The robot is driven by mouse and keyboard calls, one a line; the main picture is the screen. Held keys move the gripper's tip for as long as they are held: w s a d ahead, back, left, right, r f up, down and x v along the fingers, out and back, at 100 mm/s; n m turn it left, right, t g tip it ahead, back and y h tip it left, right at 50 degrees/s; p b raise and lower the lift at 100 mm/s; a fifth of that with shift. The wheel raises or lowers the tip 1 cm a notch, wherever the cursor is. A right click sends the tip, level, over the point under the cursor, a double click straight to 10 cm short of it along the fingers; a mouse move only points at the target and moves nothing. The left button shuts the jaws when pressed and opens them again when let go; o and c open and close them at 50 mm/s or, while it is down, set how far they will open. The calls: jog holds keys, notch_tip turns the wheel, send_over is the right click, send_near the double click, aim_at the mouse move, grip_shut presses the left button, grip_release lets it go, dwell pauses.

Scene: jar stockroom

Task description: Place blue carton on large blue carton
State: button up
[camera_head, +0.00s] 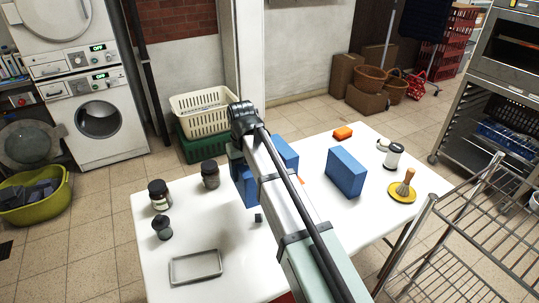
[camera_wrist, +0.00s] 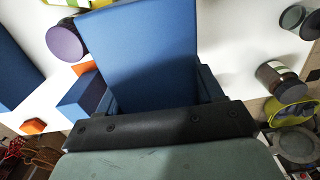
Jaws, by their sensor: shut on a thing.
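My gripper (camera_head: 240,165) is shut on a blue carton (camera_head: 246,192), held at the far side of the white table; the arm partly hides it. In the wrist view the held carton (camera_wrist: 145,45) fills the middle between the fingers (camera_wrist: 158,95). A large blue carton (camera_head: 346,173) stands upright to the right of the arm, apart from the gripper; it shows at the left edge of the wrist view (camera_wrist: 12,65). Another blue carton (camera_head: 286,152) is just behind the arm, partly hidden; it is left of the held carton in the wrist view (camera_wrist: 82,98).
A wire rack (camera_head: 470,220) stands near the right edge.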

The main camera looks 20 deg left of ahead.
jog(key=w+d+r, duration=0.2)
jog(key=w+r, duration=0.2)
jog(key=w, duration=0.4)
jog(key=w+d+r+m, duration=0.15)
jog(key=w+r, duration=0.25)
jog(key=w, duration=0.4)
jog(key=w+d+r+n, duration=0.1)
jog(key=w+d+r, duration=0.1)
jog(key=w+r, duration=0.45)
jog(key=shift+n, duration=0.65)
jog(key=shift+w+d+f, duration=0.1)
jog(key=shift+w+f, duration=0.15)
jog(key=shift+f, duration=1.7)
jog(key=shift+w+d+f, duration=0.1)
jog(key=shift+w+f, duration=0.1)
jog(key=shift+f, duration=1.8)
jog(key=shift+w+f, duration=0.25)
jog(key=shift+f, duration=1.7)
jog(key=shift+f, duration=0.1)
jog(key=o, duration=1.3)
